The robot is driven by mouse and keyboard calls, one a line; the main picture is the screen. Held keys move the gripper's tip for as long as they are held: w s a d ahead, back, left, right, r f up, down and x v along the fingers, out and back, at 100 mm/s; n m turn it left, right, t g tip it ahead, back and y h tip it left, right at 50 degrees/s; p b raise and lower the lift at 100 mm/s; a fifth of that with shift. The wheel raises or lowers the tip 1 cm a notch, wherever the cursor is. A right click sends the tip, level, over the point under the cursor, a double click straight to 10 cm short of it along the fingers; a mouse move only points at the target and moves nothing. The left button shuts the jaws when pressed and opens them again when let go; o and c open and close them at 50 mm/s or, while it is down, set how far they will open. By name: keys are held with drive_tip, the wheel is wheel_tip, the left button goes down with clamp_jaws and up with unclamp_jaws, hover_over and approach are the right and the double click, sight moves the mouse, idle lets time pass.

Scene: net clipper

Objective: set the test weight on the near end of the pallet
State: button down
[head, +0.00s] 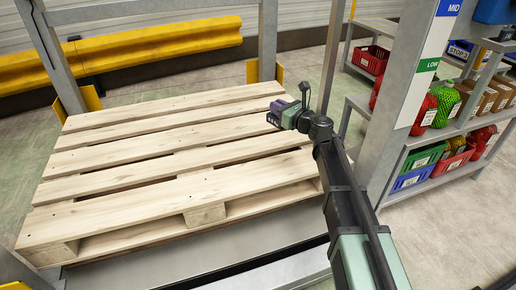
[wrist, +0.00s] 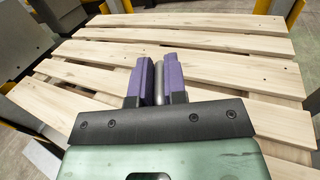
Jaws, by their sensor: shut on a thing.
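The wooden pallet (head: 130,178) lies on a grey platform, its slats running left to right in the head view; it also fills much of the wrist view (wrist: 230,72). My gripper (head: 278,112) is over the right side of the pallet, and I cannot tell its exact height. In the wrist view my gripper (wrist: 159,68) has its purple fingers shut on a narrow grey thing, which looks like the test weight (wrist: 159,85). Most of the weight is hidden by the fingers, and it cannot be made out in the head view. The pallet's visible slats are bare.
A grey post (head: 407,110) stands right of the pallet, with a shelf rack (head: 452,182) of bins and produce behind it. A yellow guard rail (head: 150,45) runs along the back wall. The pallet's left and near slats are clear.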

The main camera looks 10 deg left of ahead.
wheel_tip(320, 180, down, 19)
drive_tip(key=b, duration=1.7)
drive_tip(key=shift+r, duration=0.15)
drive_tip(key=shift+r+p, duration=0.25)
drive_tip(key=shift+p, duration=0.1)
drive_tip(key=shift+f, duration=0.2)
drive_tip(key=c, duration=1.2)
unclamp_jaws()
drive_tip(key=shift+r, duration=0.1)
drive_tip(key=shift+o, duration=0.2)
drive_tip(key=shift+r, duration=0.3)
drive_tip(key=v, duration=1.2)
drive_tip(key=shift+f, duration=0.2)
